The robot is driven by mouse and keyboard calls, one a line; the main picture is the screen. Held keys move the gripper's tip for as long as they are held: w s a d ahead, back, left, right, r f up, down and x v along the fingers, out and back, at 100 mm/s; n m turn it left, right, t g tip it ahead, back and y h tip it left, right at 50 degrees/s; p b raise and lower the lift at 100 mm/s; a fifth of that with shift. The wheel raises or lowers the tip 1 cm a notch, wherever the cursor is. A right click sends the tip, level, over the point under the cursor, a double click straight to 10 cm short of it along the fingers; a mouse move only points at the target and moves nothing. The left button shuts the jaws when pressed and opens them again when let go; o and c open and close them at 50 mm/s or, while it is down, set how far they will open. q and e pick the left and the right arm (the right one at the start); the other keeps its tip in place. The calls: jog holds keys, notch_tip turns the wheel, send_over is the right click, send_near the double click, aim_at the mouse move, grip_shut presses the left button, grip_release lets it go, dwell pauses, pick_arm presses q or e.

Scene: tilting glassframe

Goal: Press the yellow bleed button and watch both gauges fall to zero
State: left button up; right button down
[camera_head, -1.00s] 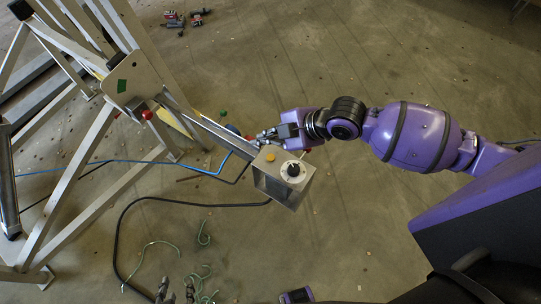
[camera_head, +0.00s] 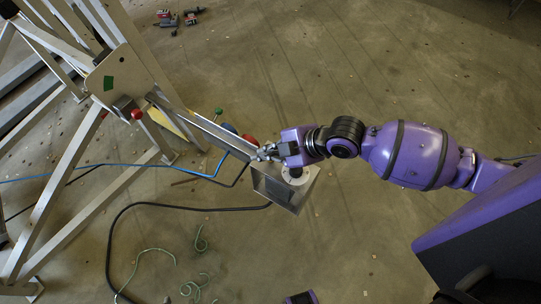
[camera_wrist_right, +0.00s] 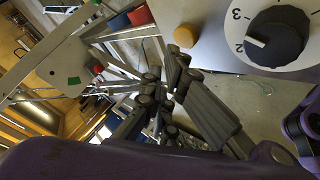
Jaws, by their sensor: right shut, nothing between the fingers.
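The metal control box (camera_head: 292,196) sits at the lower end of the tilting frame's rail. In the right wrist view its pale panel (camera_wrist_right: 205,55) carries the round orange-yellow button (camera_wrist_right: 186,35) and a black knob (camera_wrist_right: 276,37) on a white numbered dial. My right gripper (camera_head: 266,152) is shut and empty, over the box's upper edge, hiding the button in the head view. In the wrist view its fingers (camera_wrist_right: 163,80) are close to the button; contact cannot be told. Blue (camera_head: 229,129) and red (camera_head: 250,140) round parts sit beside the rail; no gauge face is readable.
The metal frame (camera_head: 60,190) with its tilted plate fills the left. A blue hose (camera_head: 100,171) and a black hose (camera_head: 160,204) run to the box area. Green cord scraps (camera_head: 150,255) lie on the floor. The floor at upper right is open.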

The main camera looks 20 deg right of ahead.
pick_arm(q)
jog(key=shift+s+f, duration=0.25)
dwell(0.3)
jog(key=shift+w+r, duration=0.1)
dwell(0.4)
pick_arm(e)
jog(key=shift+f, duration=0.1)
jog(key=shift+f, duration=0.35)
